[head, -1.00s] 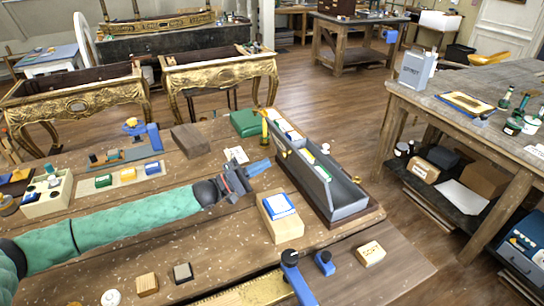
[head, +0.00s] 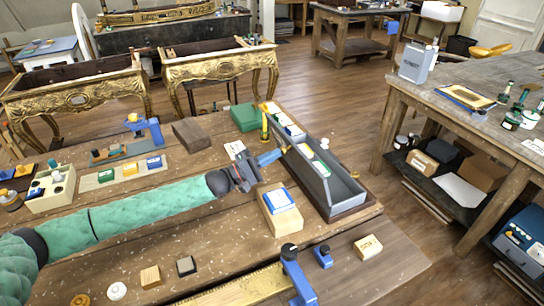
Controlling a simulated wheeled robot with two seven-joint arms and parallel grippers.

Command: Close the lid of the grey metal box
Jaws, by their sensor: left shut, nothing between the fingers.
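The grey metal box (head: 349,194) is a long open box near the table's right edge. A grey panel, which looks like its raised lid (head: 312,185), stands along its left side. Small packets show at the far part of the box, and its near part looks empty. My left gripper (head: 270,157) is shut and empty, its blue fingers pointing right at the panel's left side near the far end. I cannot tell whether the fingertips touch it. My right gripper is out of view.
A wooden block with a blue-and-white packet (head: 281,199) stands just left of the box, close to my left gripper. A green box (head: 245,117) and a yellow-topped bottle (head: 265,127) are beyond. A blue clamp (head: 293,270) is nearer. Floor lies to the right.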

